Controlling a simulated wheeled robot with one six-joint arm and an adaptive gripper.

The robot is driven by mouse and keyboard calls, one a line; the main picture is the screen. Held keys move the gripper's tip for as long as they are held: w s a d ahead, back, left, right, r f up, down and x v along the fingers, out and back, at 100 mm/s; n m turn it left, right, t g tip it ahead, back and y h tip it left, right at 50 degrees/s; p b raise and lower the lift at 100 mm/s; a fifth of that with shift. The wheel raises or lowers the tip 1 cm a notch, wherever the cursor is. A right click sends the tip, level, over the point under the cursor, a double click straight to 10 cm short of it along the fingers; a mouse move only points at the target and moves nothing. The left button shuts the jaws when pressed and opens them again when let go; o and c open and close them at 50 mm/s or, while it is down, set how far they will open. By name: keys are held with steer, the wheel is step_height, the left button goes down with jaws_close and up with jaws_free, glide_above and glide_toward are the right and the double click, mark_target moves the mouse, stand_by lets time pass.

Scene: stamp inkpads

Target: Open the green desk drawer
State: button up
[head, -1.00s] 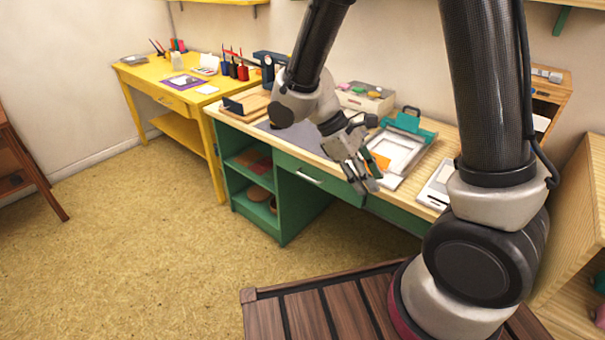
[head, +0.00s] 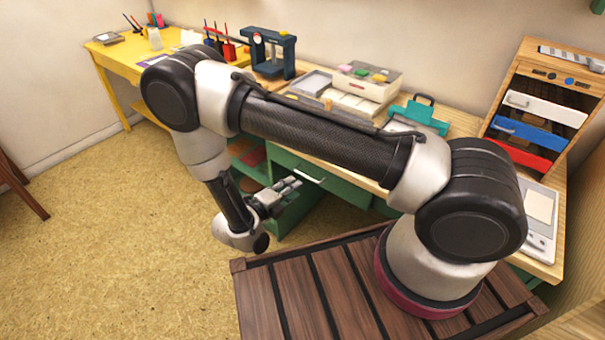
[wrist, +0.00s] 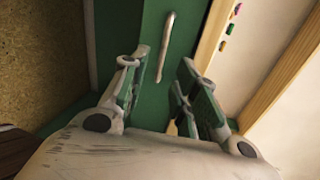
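The green desk drawer (head: 343,187) is in the front of the wood-topped desk in the head view, and it looks closed. Its pale bar handle (head: 309,174) shows just beyond my gripper (head: 296,185). In the wrist view, the green drawer front (wrist: 185,30) fills the middle, with the handle (wrist: 166,48) running lengthwise ahead of the gap between my fingertips. My gripper (wrist: 166,67) is open, its two fingers spread and nothing between them. It points at the drawer front from in front, apart from the handle as far as I can tell.
Green open shelves (head: 250,160) stand left of the drawer, partly hidden by my arm. The desktop holds a teal press (head: 418,112), a box of stamps (head: 362,85) and a small drawer cabinet (head: 540,110). A yellow desk (head: 108,58) stands at the left.

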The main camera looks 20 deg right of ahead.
steer(key=w+d+f+n, duration=0.1)
steer(key=w+d, duration=0.3)
steer(key=d, duration=0.2)
steer(key=shift+w+f, duration=0.15)
steer(key=shift+w, duration=0.05)
steer(key=shift+d, duration=0.15)
steer(key=shift+c, duration=0.5)
jaws_close()
